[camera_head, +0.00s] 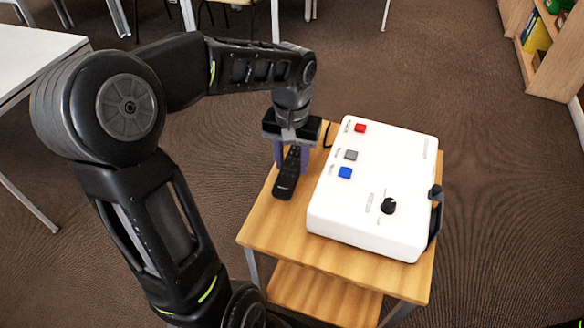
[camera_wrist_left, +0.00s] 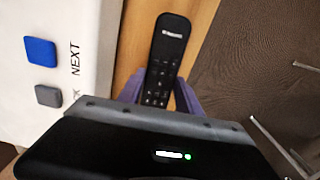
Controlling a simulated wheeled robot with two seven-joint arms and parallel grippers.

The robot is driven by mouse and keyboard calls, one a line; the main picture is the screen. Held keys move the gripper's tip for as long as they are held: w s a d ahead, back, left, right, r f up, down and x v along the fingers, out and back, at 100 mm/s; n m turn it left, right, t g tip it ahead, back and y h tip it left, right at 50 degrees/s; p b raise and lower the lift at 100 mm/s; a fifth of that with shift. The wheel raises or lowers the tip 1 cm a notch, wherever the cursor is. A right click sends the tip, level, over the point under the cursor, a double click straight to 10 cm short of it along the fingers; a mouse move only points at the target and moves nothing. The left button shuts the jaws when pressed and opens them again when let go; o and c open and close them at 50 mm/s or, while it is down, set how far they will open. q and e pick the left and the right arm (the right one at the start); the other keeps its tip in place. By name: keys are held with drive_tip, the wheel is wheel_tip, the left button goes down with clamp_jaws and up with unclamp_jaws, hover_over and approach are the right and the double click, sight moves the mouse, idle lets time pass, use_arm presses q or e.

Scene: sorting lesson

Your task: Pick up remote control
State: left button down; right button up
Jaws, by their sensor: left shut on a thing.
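The black remote control (camera_head: 287,176) lies along the left part of the small wooden table (camera_head: 262,230), beside the white box. My left gripper (camera_head: 290,164) reaches down over its far half, with one purple finger on each side, shut on it. In the left wrist view the remote (camera_wrist_left: 166,60) runs up from between the purple fingers of the gripper (camera_wrist_left: 158,92). Its lower end is hidden behind the gripper body. I cannot tell whether it is clear of the tabletop. My right gripper is not in view.
A white box (camera_head: 335,222) with red, grey and blue buttons and a black knob fills most of the tabletop, close to the right of the gripper. A white table (camera_head: 30,50) stands at the left. A bookshelf (camera_head: 545,75) stands at the far right. Carpet surrounds the wooden table.

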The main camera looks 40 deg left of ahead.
sight(292, 166)
use_arm(q)
wheel_tip(292, 166, up, 7)
drive_tip(key=shift+f, duration=0.1)
drive_tip(key=shift+f, duration=0.1)
idle(0.6)
